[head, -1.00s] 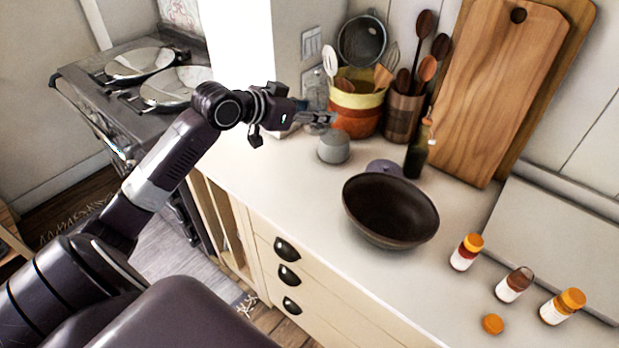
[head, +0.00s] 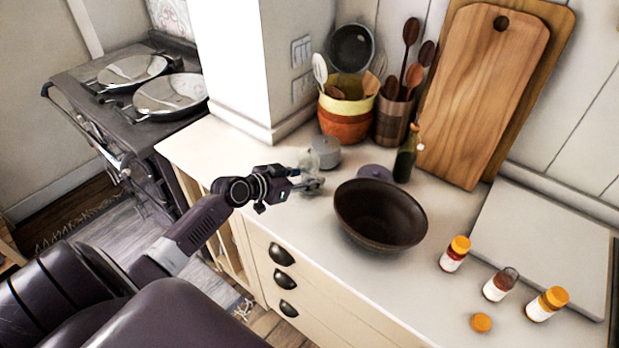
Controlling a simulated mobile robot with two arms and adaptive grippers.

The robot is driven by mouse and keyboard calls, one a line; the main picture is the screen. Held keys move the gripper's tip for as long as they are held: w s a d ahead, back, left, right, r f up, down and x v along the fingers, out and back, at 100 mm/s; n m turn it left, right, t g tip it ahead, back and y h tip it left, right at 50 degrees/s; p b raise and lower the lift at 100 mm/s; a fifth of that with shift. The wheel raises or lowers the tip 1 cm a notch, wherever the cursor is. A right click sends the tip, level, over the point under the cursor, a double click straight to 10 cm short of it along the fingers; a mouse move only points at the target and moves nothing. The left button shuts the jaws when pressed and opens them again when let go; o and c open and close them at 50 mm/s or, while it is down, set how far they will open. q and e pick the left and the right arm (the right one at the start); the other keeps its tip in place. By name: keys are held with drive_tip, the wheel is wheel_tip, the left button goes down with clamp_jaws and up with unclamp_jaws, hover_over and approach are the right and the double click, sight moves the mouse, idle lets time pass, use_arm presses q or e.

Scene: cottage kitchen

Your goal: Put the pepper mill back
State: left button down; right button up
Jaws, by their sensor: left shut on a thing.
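My left gripper (head: 312,182) is over the counter, left of the dark bowl. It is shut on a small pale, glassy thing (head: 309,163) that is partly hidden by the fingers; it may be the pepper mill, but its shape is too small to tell. A round grey pot with a lid (head: 326,153) stands just behind the gripper. No other thing in view clearly looks like a pepper mill. My right gripper is not in view.
A dark bowl (head: 380,215) stands right of the gripper, with a dark bottle (head: 405,160) behind it. Several spice jars (head: 500,284) are at the right. The counter's left end is clear.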

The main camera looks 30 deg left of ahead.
use_arm(q)
drive_tip(key=shift+f, duration=0.4)
drive_tip(key=shift+f, duration=0.1)
drive_tip(key=c, duration=1.7)
unclamp_jaws()
drive_tip(key=shift+c, duration=0.2)
drive_tip(key=o, duration=0.4)
